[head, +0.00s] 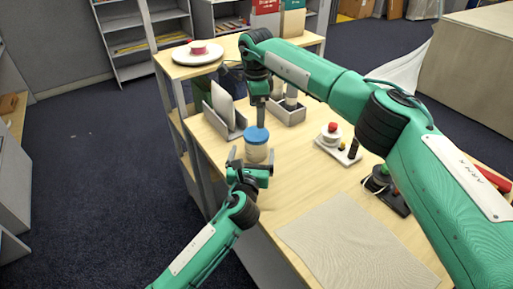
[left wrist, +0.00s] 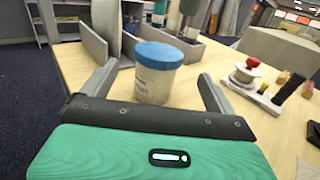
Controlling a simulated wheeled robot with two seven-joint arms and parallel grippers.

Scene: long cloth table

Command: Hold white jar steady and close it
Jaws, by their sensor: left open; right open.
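The white jar (head: 256,154) stands upright on the table near its left edge. A blue lid (head: 256,135) sits on top of it; whether it is screwed tight cannot be seen. In the left wrist view the jar (left wrist: 158,84) with its blue lid (left wrist: 160,54) stands straight ahead of the palm. My left gripper (head: 252,161) is open, low at the jar's near side, one finger toward each side, with gaps visible between fingers and jar. My right gripper (head: 261,112) points down just above the lid; its fingertips are narrow in view and contact with the lid is unclear.
Behind the jar stand a grey holder with a tablet-like panel (head: 222,103) and a grey bin (head: 287,113) with bottles. A button panel (head: 338,150) lies to the right. A cloth mat (head: 345,240) covers the front. Bare table lies between jar and mat.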

